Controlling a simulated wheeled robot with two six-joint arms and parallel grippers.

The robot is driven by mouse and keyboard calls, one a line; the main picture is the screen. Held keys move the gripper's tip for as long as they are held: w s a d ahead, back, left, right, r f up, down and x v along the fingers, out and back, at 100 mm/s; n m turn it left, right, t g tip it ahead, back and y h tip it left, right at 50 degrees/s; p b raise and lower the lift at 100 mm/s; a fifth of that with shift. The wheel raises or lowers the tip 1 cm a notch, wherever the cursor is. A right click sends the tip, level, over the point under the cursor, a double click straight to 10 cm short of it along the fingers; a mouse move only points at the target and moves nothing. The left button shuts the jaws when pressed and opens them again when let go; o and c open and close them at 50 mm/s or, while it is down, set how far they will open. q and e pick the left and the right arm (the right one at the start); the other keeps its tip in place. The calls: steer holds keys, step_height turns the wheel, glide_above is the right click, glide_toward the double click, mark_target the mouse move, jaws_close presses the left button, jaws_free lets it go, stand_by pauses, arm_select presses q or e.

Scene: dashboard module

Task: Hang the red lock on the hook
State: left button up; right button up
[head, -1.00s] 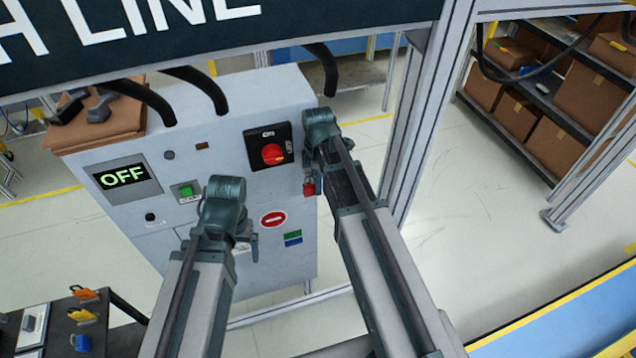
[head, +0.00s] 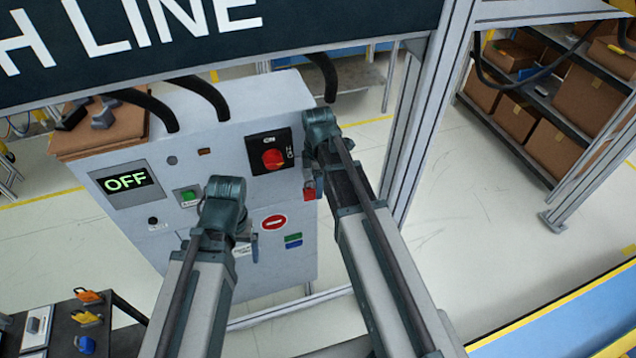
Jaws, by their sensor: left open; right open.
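The red lock (head: 310,194) shows as a small red block at the right edge of the grey control cabinet, just below my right gripper (head: 311,182). The hook cannot be made out there, so I cannot tell whether the lock hangs on it. My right gripper is open, close to the lock; its fingers are mostly hidden by its wrist. My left gripper (head: 246,246) is open in front of the cabinet's lower face, left of the red no-entry sign (head: 273,223), and its fingers are partly hidden. I see nothing held in it.
The grey cabinet (head: 225,135) carries a red rotary switch (head: 273,159), an OFF display (head: 125,181) and a green button (head: 187,196). A dark table (head: 118,335) with orange, yellow and blue locks stands at lower left. A metal post (head: 412,140) rises right of my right arm.

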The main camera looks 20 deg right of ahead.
step_height(320, 180, up, 12)
steer(key=p, duration=1.1)
steer(key=s+a+f+m+b, duration=0.1)
steer(key=s+a+m, duration=0.1)
steer(key=s+m, duration=1.1)
steer(key=s+a+f+b, duration=0.1)
steer(key=a+f+b, duration=0.2)
steer(key=f+b, duration=0.3)
steer(key=a+f+b, duration=0.4)
steer(key=f+b, duration=0.3)
steer(key=s+a+f+n+h+b, duration=0.1)
steer(key=a+f+b, duration=0.3)
steer(key=f+b, duration=0.3)
steer(key=shift+s+f, duration=0.2)
steer(key=shift+s, duration=0.15)
